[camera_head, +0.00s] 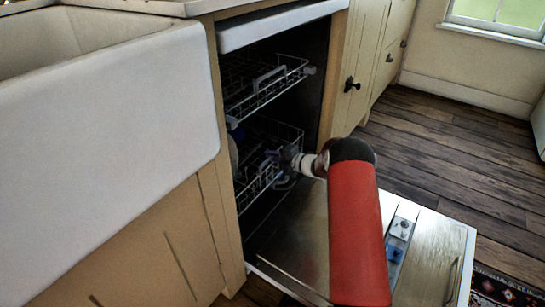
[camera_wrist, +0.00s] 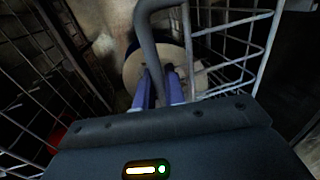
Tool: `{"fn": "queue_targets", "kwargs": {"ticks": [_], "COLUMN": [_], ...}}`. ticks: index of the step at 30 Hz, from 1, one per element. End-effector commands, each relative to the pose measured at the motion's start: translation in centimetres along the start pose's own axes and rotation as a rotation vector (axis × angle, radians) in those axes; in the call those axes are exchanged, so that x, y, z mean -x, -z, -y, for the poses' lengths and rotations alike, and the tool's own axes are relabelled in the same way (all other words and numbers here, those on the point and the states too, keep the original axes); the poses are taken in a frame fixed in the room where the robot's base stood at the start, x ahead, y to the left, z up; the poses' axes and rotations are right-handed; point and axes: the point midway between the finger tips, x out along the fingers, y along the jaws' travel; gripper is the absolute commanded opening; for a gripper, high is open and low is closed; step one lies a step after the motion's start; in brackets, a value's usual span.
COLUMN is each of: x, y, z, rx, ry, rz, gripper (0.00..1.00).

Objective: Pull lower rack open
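The lower rack (camera_head: 257,182) is a wire basket inside the open dishwasher, below the upper rack. My gripper (camera_head: 279,164) is at its front edge, reaching in over the lowered door. In the wrist view a thick grey handle loop (camera_wrist: 148,35) of the lower rack comes down between my gripper's two narrow bluish fingers (camera_wrist: 160,90). The fingers stand close together, one on each side of the bar, and look shut on it. The exact contact is dark and hard to see. White rack wires (camera_wrist: 245,50) show on the right.
The dishwasher door (camera_head: 430,265) lies open and flat below my arm. The upper rack (camera_head: 262,88) sits above, inside the dishwasher. A white sink (camera_head: 110,120) is on the left and cabinets (camera_head: 355,75) stand on the right. The wooden floor (camera_head: 450,140) beyond is clear.

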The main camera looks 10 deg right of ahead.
Motion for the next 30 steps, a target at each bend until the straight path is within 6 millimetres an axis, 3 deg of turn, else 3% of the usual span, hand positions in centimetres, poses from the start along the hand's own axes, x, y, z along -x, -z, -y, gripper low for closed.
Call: {"fn": "queue_targets", "kwargs": {"ticks": [17, 23, 30], "x": [0.9, 3.2, 7.5], "y": [0.0, -0.1, -0.1], "z": [0.1, 0.5, 1.2], "rx": [-0.001, -0.003, -0.004], "ry": [0.002, 0.001, 0.001], "rz": [0.001, 0.003, 0.004], "gripper": [0.00, 0.00, 0.00]}}
